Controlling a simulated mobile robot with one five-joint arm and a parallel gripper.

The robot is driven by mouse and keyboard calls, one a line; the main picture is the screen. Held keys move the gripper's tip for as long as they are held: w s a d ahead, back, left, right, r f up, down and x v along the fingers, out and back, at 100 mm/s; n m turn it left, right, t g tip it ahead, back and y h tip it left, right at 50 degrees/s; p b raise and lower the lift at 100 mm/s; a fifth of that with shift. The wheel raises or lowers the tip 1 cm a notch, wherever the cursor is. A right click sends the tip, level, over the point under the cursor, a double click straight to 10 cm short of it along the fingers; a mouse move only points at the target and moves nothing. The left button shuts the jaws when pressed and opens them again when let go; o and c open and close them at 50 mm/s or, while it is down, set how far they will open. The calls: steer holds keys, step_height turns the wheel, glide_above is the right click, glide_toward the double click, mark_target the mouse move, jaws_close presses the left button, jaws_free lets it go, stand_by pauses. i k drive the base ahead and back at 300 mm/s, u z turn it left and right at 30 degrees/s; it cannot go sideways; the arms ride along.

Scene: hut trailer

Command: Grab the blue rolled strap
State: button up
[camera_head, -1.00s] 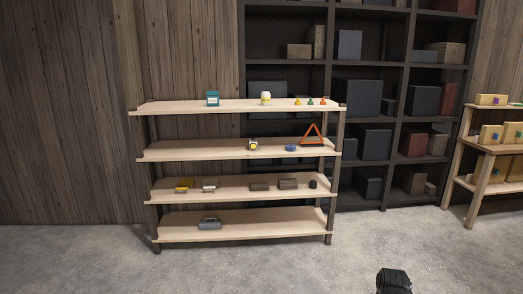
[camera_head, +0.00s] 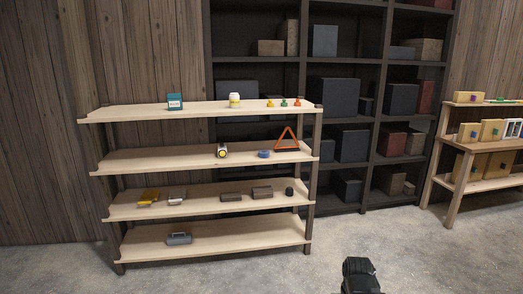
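The blue rolled strap (camera_head: 263,154) is a small blue roll. It lies on the second board from the top of the light wooden shelf (camera_head: 150,161), between a yellow-and-black item with a pale round face (camera_head: 222,151) and an orange warning triangle (camera_head: 287,140). A black part of my own arm (camera_head: 360,276) shows at the bottom edge, right of centre, well apart from the strap. Its fingertips cannot be made out, so whether my gripper is open or shut does not show.
Other shelf boards hold a teal box (camera_head: 175,101), a white jar (camera_head: 235,100), dark blocks (camera_head: 262,192) and a grey case (camera_head: 179,239). A dark rack (camera_head: 372,130) with boxes stands behind. Another wooden shelf (camera_head: 447,180) is at right. The concrete floor in front is clear.

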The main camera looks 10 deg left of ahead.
mark_target(263, 154)
steer(key=z, duration=0.05)
steer(key=i, duration=1.95)
steer(key=u, duration=1.4)
steer(key=i, duration=1.65)
